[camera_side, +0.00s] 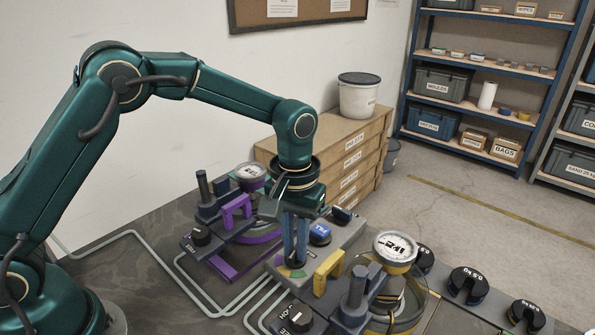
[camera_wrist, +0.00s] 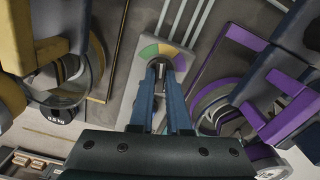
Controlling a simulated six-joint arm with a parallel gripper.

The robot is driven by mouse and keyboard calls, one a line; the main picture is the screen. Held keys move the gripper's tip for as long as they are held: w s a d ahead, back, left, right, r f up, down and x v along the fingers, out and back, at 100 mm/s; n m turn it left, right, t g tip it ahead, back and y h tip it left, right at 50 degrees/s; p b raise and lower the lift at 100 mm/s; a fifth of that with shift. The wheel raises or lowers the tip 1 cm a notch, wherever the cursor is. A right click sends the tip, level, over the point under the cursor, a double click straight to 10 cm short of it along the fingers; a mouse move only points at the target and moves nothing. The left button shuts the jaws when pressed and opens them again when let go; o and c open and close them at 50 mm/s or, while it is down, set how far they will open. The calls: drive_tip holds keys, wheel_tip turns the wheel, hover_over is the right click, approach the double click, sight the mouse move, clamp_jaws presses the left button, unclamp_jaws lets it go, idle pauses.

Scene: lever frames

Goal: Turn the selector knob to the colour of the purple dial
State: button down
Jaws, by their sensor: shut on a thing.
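My gripper (camera_side: 293,262) points down at the selector plate between the purple and yellow stations. Its blue fingers are shut on the selector knob (camera_wrist: 159,67), a dark piece between the fingertips in the wrist view. Beyond the knob lies a colour arc (camera_wrist: 166,50) with green at left, yellow in the middle and purple at right. The fingers hide most of the knob, so I cannot tell which colour it points to. The purple dial (camera_side: 250,171) is a round white-faced gauge with a purple body, behind and left of my gripper in the side view.
A yellow dial (camera_side: 396,246) stands right of my gripper. A yellow handle (camera_side: 328,271) and a purple handle (camera_side: 237,210) stand close on either side. Several black weights (camera_side: 468,285) lie at the right.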

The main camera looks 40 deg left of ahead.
sight(295, 250)
drive_tip(key=m, duration=1.2)
drive_tip(key=shift+m, duration=0.4)
idle(0.3)
drive_tip(key=c, duration=0.9)
unclamp_jaws()
drive_tip(key=shift+r, duration=2.6)
